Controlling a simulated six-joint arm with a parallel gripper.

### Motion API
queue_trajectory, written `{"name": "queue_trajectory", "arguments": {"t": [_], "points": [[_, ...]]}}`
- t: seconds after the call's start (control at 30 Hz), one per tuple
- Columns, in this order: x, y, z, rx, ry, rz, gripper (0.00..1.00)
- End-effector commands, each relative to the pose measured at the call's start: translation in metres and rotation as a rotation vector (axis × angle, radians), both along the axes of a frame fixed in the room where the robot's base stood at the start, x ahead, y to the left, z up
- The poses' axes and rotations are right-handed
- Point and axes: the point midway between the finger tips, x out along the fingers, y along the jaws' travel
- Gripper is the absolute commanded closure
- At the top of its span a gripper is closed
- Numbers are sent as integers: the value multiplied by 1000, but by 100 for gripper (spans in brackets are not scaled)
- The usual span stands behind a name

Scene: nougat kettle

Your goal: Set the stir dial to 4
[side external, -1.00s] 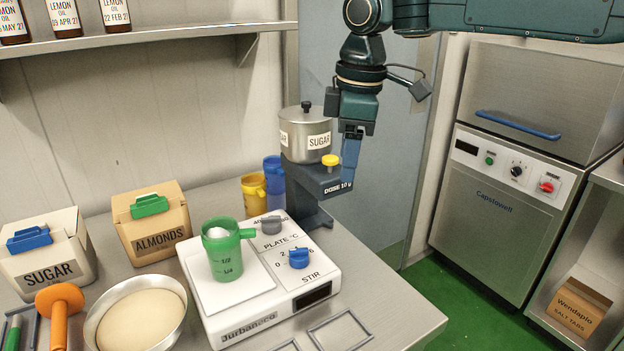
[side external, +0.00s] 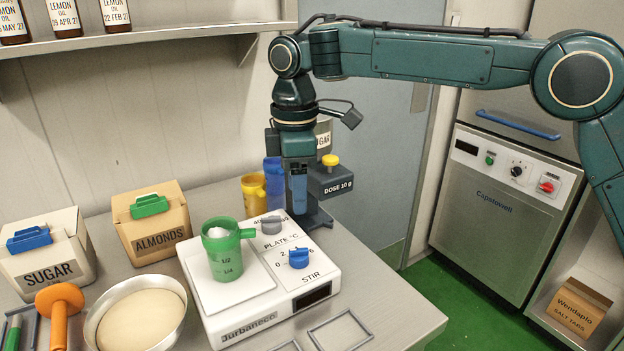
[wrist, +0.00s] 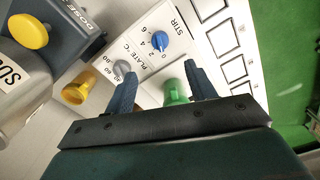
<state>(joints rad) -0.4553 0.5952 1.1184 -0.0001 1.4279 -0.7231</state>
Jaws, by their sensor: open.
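The blue stir dial (side external: 299,258) sits on the white hotplate's (side external: 240,318) control panel, below the grey plate dial (side external: 271,224). Printed numbers surround the stir dial; I cannot read its exact setting. It also shows in the wrist view (wrist: 159,41), beyond my fingertips. My gripper (side external: 298,208) points down behind the hotplate, in front of the sugar dispenser, apart from the stir dial. In the wrist view, the blue fingers (wrist: 160,71) stand apart with nothing gripped. A green measuring cup (side external: 226,262) with white contents stands on the plate; the wrist view shows part of it between the fingers.
The sugar dispenser (side external: 331,187), with a yellow knob, stands close beside my gripper. Yellow (side external: 253,196) and blue (side external: 273,178) cups stand behind the hotplate. A dough bowl (side external: 175,333), sugar bin (side external: 48,262) and almonds bin (side external: 150,235) are at left. Room above the panel is clear.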

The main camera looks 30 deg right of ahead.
Motion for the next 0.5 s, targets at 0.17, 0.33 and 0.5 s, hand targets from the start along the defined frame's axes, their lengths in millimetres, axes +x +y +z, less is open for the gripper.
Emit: {"name": "queue_trajectory", "arguments": {"t": [0.17, 0.33, 0.5], "points": [[-1, 0, -18, -1, 3, -1, 45], [-1, -1, -43, -2, 3, -1, 45], [-1, -1, -70, -3, 4, -1, 45]]}}
